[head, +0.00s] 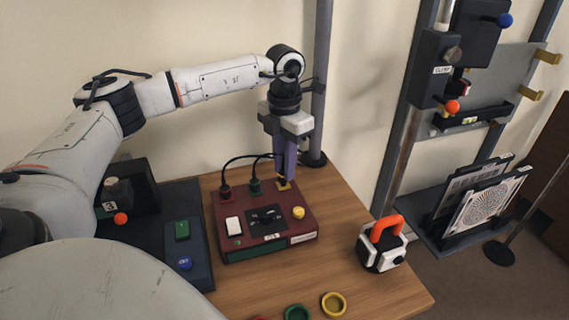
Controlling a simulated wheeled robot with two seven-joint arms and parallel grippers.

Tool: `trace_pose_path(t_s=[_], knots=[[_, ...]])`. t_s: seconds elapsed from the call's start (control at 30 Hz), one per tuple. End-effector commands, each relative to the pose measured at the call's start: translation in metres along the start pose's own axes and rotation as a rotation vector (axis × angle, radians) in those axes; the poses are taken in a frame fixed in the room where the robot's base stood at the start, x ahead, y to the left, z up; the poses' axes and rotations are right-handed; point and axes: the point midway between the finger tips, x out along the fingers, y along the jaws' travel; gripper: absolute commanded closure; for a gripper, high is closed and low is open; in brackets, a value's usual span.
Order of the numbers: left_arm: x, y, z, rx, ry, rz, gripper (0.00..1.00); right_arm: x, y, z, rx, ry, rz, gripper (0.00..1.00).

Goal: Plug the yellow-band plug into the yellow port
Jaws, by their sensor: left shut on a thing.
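The red box (265,222) stands on the wooden table. A red plug (226,191) and a green plug (254,187) stand upright at its back edge, with black cables arching toward my left gripper. My left gripper (285,172) points straight down over the box's back right corner, shut on the yellow-band plug. A little yellow (283,185) shows at the fingertips, right at the box top. I cannot tell how much of it is plug band and how much is yellow port, or whether the plug is seated. My right gripper is not in view.
A dark panel with a green button (182,230) lies to the left. An orange-handled block (382,246) stands right. Green (297,313) and yellow (333,304) rings lie in front. A grey post (319,80) rises behind.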

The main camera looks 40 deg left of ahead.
Motion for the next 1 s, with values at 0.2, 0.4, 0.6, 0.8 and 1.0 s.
trace_pose_path(t_s=[0.2, 0.4, 0.6, 0.8, 1.0], knots=[[0.005, 0.000, 0.000, 0.000, 0.000, 0.000, 1.00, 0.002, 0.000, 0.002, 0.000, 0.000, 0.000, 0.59], [0.009, 0.000, 0.000, 0.000, 0.000, 0.000, 1.00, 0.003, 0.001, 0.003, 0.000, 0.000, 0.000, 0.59], [0.009, 0.000, 0.000, 0.000, 0.000, 0.000, 0.59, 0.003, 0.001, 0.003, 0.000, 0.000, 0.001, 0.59], [0.009, 0.000, 0.000, 0.000, 0.000, 0.000, 0.59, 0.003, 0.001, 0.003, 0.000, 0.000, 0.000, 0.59], [-0.005, 0.000, 0.001, 0.000, -0.003, 0.000, 0.59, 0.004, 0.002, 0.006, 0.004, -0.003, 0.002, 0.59]])
